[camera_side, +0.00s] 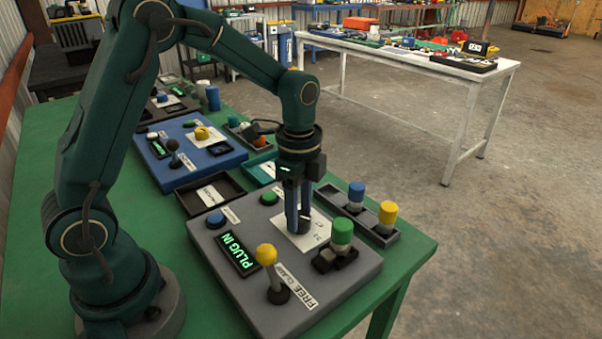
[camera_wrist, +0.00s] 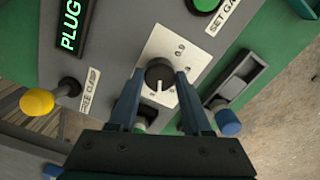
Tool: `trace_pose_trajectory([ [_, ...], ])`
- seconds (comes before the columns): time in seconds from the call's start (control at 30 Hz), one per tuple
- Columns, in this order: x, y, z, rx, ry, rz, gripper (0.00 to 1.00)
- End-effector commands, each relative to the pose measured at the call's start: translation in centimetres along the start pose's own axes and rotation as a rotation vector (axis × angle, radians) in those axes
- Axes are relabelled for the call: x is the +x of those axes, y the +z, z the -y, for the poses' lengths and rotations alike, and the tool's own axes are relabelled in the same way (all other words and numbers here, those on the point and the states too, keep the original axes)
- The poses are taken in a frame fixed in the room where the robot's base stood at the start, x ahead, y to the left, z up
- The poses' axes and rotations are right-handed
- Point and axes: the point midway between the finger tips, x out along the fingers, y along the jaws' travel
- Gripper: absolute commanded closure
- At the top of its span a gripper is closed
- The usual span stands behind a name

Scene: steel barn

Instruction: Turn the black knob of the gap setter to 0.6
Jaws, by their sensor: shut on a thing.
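The gap setter is a grey box (camera_side: 226,270) on the green bench. Its black knob (camera_wrist: 157,70) sits on a white dial plate (camera_wrist: 172,46) and has a white pointer line. In the wrist view the line points down, toward my gripper body. A "0.9" mark shows at the plate's upper right; the other marks are hidden or too small to read. My gripper (camera_side: 299,221) points down over the plate, its two fingers on either side of the knob and shut on it. The display (camera_side: 238,254) reads "PLUG IN" in green.
A yellow-balled lever (camera_side: 266,256) labelled "FREE CLAMP" stands front left on the box. A green-topped plug (camera_side: 342,233) stands close right of my gripper. Green (camera_side: 269,198) and blue (camera_side: 216,220) buttons lie behind. A black tray (camera_side: 384,237) holds blue- and yellow-topped pieces at right.

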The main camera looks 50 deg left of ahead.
Motion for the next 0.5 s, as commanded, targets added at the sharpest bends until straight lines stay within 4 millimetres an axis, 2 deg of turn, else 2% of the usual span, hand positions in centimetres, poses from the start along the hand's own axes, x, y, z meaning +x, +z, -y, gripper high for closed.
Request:
trace_pose_trajectory([
  [0.23, -0.13, -0.03, 0.02, 0.143, -0.001, -0.001, 1.0],
  [0.5, -0.13, -0.04, 0.03, 0.215, -0.001, -0.002, 1.0],
])
